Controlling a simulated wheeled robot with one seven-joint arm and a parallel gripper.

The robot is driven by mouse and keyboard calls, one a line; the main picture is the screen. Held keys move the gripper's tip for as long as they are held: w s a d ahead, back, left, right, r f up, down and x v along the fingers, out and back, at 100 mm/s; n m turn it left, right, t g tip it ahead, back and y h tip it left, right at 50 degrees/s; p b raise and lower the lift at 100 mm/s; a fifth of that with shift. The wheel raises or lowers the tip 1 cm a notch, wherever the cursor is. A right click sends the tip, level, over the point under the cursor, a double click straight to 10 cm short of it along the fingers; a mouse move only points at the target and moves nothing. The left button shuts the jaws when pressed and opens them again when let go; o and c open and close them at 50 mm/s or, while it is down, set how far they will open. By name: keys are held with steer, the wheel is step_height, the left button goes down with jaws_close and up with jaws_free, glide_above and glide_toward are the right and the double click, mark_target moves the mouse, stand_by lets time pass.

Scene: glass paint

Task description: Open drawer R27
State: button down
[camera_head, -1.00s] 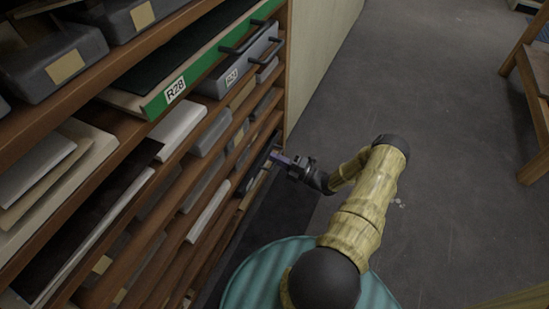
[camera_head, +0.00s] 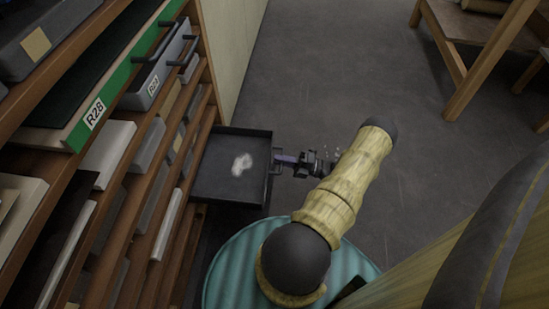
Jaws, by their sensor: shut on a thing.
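A dark, shallow drawer (camera_head: 212,180) stands pulled out from the low part of the wooden rack, with a small pale crumpled thing (camera_head: 242,164) inside. My gripper (camera_head: 282,160) is shut on the handle (camera_head: 276,168) at the drawer's front. No label shows on this drawer from here, so I cannot tell whether it is R27. Higher up, a grey drawer (camera_head: 160,66) with dark handles has a small white label too blurred to read surely. It sits in the rack beside a green-fronted drawer (camera_head: 122,88) marked R28.
The rack (camera_head: 196,228) fills the left side, with several grey boxes and flat boards on its shelves. Open grey floor (camera_head: 320,70) lies to the right. A wooden table (camera_head: 455,60) stands at the upper right.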

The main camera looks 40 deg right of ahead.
steer(key=shift+s+d, duration=0.3)
steer(key=shift+d, duration=0.05)
steer(key=c, duration=1.6)
jaws_free()
steer(key=p+v, duration=0.1)
steer(key=v, duration=1.6)
steer(key=shift+s+f+p, duration=0.1)
steer(key=shift+s+p, duration=0.1)
steer(key=shift+p, duration=0.15)
steer(key=shift+w, duration=0.1)
